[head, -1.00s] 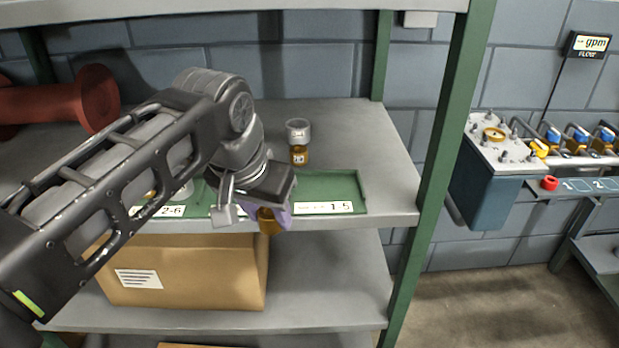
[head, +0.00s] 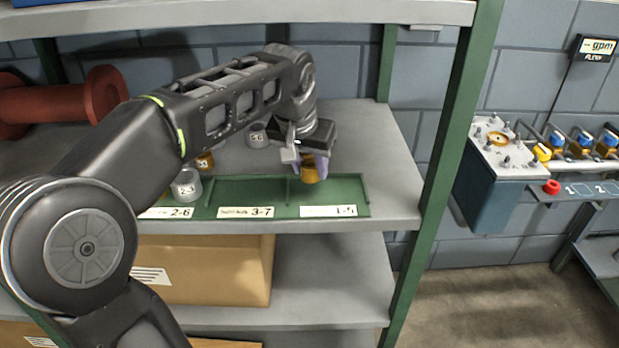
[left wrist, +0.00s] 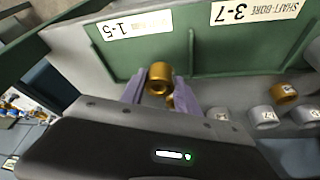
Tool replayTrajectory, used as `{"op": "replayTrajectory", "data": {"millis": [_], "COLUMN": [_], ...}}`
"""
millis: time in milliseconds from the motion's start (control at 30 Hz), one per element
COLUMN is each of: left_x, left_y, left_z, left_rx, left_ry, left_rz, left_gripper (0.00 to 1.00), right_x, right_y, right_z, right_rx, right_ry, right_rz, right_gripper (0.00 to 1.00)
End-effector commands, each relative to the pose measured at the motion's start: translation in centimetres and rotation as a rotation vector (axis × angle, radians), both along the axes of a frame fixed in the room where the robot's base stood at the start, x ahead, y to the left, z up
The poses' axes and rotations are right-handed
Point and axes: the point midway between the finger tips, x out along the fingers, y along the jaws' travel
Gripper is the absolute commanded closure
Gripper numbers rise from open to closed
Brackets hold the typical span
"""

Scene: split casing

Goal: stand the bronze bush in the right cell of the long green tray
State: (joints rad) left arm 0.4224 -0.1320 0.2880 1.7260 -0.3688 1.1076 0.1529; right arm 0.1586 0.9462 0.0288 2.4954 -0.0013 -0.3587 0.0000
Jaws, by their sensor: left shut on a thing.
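The bronze bush (head: 309,175) is held between the purple fingers of my left gripper (head: 314,167), at the right cell of the long green tray (head: 336,189). The bush also shows in the left wrist view (left wrist: 160,74), between the fingertips (left wrist: 158,90), with its round bore visible. In the head view it appears upright, at or just above the cell floor; I cannot tell whether it touches. The right cell carries the 1-5 label (head: 329,211) on its front. My right gripper is not in view.
Left of the held bush, a divider (head: 288,191) bounds the cell. A grey ring piece (head: 187,184), a bronze piece (head: 204,161) and another grey piece (head: 257,136) stand on the shelf (head: 390,180) to the left. A green shelf post (head: 446,150) rises at right.

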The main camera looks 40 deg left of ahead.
Motion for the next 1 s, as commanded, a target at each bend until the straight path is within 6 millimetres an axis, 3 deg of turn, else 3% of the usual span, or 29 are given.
{"op": "replayTrajectory", "data": {"millis": [300,700,733,1000], "left_x": [-0.1,0.0,0.0,0.0], "left_y": [0.0,0.0,0.0,0.0], "left_z": [-3.3,-3.8,-3.9,-3.8], "left_rx": [0.0,0.001,0.0,0.0], "left_ry": [0.0,-0.002,0.0,0.0], "left_rz": [0.0,0.0,0.0,0.0], "left_gripper": [1.0,1.0,0.62,0.41], "right_x": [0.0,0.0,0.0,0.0], "right_y": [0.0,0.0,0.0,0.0], "right_z": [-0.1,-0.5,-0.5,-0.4], "right_rx": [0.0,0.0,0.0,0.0], "right_ry": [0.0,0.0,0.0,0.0], "right_rz": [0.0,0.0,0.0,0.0], "right_gripper": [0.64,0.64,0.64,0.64]}}
